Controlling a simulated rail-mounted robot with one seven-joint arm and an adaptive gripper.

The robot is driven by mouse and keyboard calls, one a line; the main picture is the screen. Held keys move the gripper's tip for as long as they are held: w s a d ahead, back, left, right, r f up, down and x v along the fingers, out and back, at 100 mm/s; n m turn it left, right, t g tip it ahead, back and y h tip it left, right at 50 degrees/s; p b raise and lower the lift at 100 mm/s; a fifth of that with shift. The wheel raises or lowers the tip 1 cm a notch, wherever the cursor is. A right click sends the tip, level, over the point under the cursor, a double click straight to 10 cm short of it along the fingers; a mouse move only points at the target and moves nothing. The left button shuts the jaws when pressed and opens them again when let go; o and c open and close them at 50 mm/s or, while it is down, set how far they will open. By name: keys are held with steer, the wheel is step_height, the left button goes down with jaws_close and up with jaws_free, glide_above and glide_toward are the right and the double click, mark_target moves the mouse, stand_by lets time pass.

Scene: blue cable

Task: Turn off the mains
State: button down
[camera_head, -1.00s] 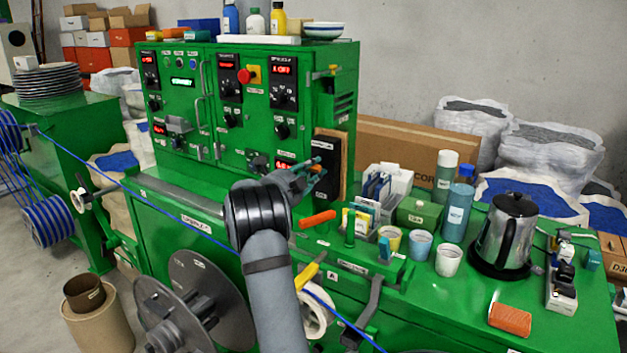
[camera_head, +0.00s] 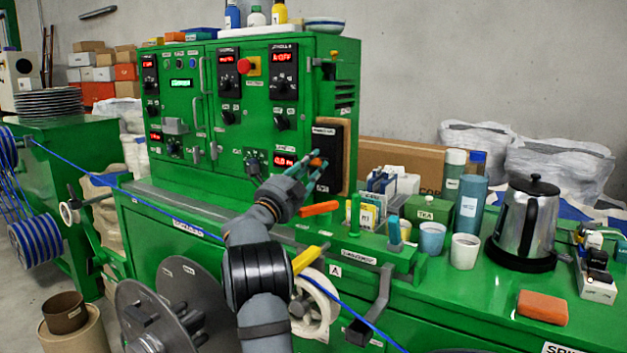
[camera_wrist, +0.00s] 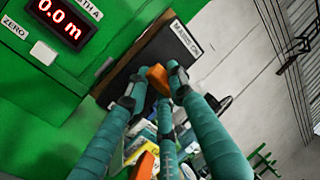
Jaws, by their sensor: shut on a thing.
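The mains switch is a black panel (camera_head: 330,145) on a brown board at the right side of the green cabinet, labelled at its top. In the wrist view the black panel (camera_wrist: 138,66) carries a label (camera_wrist: 187,38) that seems to read "MAINS ON". An orange handle (camera_wrist: 159,79) stands out from the panel. My gripper (camera_head: 316,170) is at the panel's front. In the wrist view its teal fingers (camera_wrist: 153,88) are closed around the orange handle. The fingers hide part of the handle, and I cannot tell its exact angle.
The green cabinet (camera_head: 222,100) has lit red displays and knobs. Below the panel are an orange lever (camera_head: 319,208), a card box (camera_head: 362,215) and cups (camera_head: 432,238). A kettle (camera_head: 528,222) stands on the right. A blue cable (camera_head: 165,209) runs across the front.

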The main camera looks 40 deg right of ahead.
steer(key=shift+f, duration=0.1)
steer(key=c, duration=1.6)
jaws_free()
steer(key=shift+o, duration=0.2)
steer(key=v, duration=1.2)
